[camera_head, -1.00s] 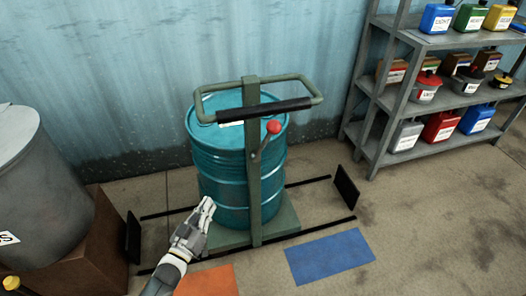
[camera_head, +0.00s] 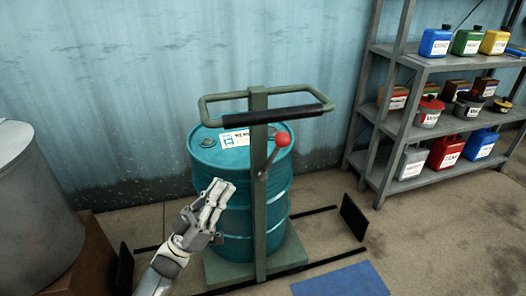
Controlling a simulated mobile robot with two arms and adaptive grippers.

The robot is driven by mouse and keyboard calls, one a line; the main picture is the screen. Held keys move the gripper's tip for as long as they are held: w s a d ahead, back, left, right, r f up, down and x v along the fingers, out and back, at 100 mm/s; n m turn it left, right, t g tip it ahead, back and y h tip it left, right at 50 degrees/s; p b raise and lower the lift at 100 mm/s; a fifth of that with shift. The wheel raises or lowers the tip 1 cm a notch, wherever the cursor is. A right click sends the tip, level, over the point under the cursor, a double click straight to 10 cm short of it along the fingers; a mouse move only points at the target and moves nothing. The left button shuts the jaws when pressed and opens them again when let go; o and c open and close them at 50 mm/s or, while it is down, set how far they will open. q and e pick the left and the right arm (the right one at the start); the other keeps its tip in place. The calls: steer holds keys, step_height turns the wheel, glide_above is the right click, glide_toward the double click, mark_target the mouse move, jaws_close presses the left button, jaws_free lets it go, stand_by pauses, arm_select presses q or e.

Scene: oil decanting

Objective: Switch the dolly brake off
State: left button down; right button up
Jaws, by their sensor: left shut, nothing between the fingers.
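The green dolly (camera_head: 260,190) stands upright in the middle, with a post and a looped handle with a black grip. The brake lever (camera_head: 270,160) is on the post's right side and ends in a red ball knob (camera_head: 282,139). It tilts up and to the right. A teal drum (camera_head: 236,182) with a white label on its lid stands on the dolly's base behind the post. My left gripper (camera_head: 218,190) is shut and empty, in front of the drum, left of the post and below the knob, apart from the lever. My right gripper is not in view.
A shelf rack (camera_head: 390,110) with several coloured containers stands at the right. A grey tank (camera_head: 30,215) stands on a brown block at the left. Black floor rails and end plates (camera_head: 354,216) flank the dolly. A blue floor mat (camera_head: 342,280) lies in front.

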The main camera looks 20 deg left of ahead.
mark_target(273, 155)
arm_select(q)
steer(key=shift+r, duration=0.1)
steer(key=w+d+f+b+x, duration=0.1)
steer(key=f+x, duration=0.1)
steer(key=x, duration=1)
steer(key=shift+w+d, duration=0.3)
steer(key=shift+w, duration=0.25)
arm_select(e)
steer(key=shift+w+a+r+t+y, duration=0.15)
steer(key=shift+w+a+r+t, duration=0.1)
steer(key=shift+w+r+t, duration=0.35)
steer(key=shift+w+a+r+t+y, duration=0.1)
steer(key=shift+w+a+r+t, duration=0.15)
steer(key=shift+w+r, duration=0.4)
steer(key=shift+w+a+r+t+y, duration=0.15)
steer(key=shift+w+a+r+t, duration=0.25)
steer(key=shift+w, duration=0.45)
arm_select(q)
steer(key=shift+r, duration=0.2)
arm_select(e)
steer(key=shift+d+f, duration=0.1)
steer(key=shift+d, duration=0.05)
